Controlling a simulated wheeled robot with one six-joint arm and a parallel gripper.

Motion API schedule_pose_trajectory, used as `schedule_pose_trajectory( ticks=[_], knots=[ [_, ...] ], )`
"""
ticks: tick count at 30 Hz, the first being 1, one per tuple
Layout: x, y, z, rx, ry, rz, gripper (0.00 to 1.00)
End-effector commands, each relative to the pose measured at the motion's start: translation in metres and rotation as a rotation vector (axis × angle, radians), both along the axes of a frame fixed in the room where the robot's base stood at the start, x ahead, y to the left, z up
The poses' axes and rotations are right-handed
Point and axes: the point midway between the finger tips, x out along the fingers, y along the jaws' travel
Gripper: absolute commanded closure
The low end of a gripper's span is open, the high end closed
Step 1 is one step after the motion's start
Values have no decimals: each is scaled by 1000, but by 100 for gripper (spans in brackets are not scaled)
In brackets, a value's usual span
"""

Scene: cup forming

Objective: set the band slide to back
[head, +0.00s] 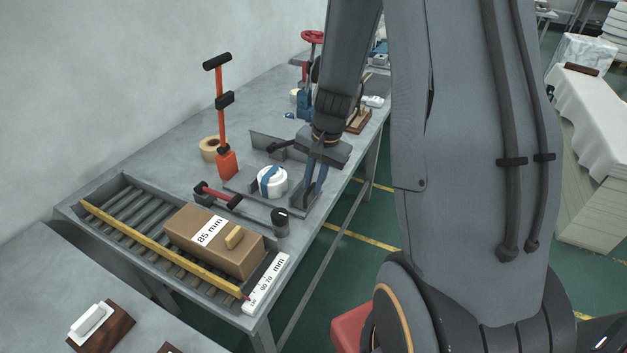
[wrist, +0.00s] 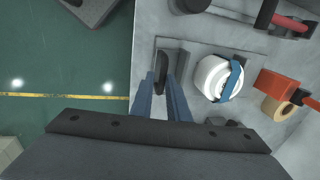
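My gripper (head: 315,187) points down at the table's near edge, right of a white cup (head: 272,180) with a blue band around it. In the wrist view its two blue-grey fingers (wrist: 161,78) stand apart. A dark upright oval piece (wrist: 162,70) shows between and just beyond the fingertips, on a grey plate. It may be the band slide's handle; I cannot tell whether the fingers touch it. The cup also shows in the wrist view (wrist: 212,80), right of the fingers. In the head view the fingers hide the oval piece.
A dark cylinder (head: 280,222) and a red-handled bar (head: 217,195) stand in front of the cup. An orange stand (head: 222,120) and a tape roll (head: 209,148) are behind it. A roller tray holds an "85 mm" box (head: 195,250). Open floor lies beyond the table edge.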

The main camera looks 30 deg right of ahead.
Motion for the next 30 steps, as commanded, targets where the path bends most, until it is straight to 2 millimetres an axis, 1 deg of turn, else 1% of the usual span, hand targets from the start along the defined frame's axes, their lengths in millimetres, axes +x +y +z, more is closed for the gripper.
schedule_pose_trajectory(
  ticks=[1,2,3,11,14,17,24,30],
  knots=[
    [-1,-1,0,0,2,-2,78],
    [-1,0,0,0,2,-2,72],
    [-1,0,0,0,2,-1,72],
    [0,1,1,1,0,1,72],
    [0,1,6,0,-2,1,72],
    [-1,-1,16,0,-4,1,72],
    [-7,-6,51,0,-3,-1,72],
    [-11,-8,71,1,-1,-1,72]
  ],
)
